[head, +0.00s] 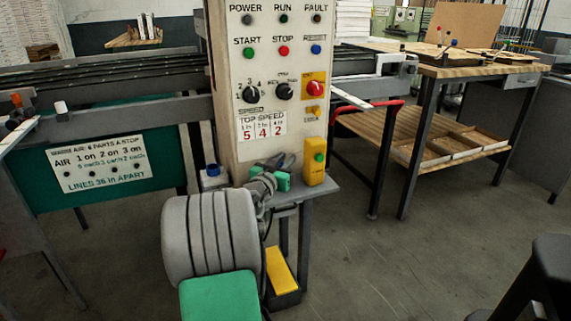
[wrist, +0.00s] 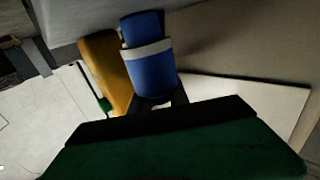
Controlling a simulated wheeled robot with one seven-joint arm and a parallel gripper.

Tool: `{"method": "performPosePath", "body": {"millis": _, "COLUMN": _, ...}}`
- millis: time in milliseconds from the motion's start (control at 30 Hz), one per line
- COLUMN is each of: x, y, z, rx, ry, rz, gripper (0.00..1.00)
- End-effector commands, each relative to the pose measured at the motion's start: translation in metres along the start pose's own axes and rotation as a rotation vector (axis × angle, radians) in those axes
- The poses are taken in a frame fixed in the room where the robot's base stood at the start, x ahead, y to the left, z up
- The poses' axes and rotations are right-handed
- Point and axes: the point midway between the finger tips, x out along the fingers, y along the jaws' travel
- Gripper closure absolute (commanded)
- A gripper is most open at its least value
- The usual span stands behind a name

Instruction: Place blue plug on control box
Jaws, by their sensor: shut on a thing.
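The control box (head: 268,100) is the tall beige panel of buttons and knobs in the middle of the head view. My gripper (head: 284,167) is low in front of its face, partly hidden behind my grey arm. In the wrist view my gripper (wrist: 160,103) has its dark fingers at the near end of the blue plug (wrist: 151,65). The plug is a blue cylinder with a pale band, and the jaws are shut on it. In the head view I cannot make out the held plug. Contact between plug and box cannot be told.
A yellow switch box with a green button (head: 315,161) stands just right of my gripper and also shows beside the plug in the wrist view (wrist: 104,68). A small blue-topped object (head: 213,171) is at left.

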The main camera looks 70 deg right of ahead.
Motion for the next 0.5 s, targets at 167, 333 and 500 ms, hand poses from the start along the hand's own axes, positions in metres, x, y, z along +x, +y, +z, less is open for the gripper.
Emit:
{"method": "performPosePath", "body": {"millis": 167, "x": -0.0001, "y": -0.0002, "z": -0.0024, "rx": 0.002, "ry": 0.002, "rz": 0.000, "gripper": 1.00}}
{"method": "performPosePath", "body": {"millis": 333, "x": -0.0002, "y": -0.0001, "z": 0.0005, "rx": 0.001, "ry": 0.001, "rz": 0.000, "gripper": 0.76}}
{"method": "performPosePath", "body": {"millis": 500, "x": -0.0003, "y": -0.0001, "z": 0.0003, "rx": 0.001, "ry": 0.001, "rz": 0.000, "gripper": 0.70}}
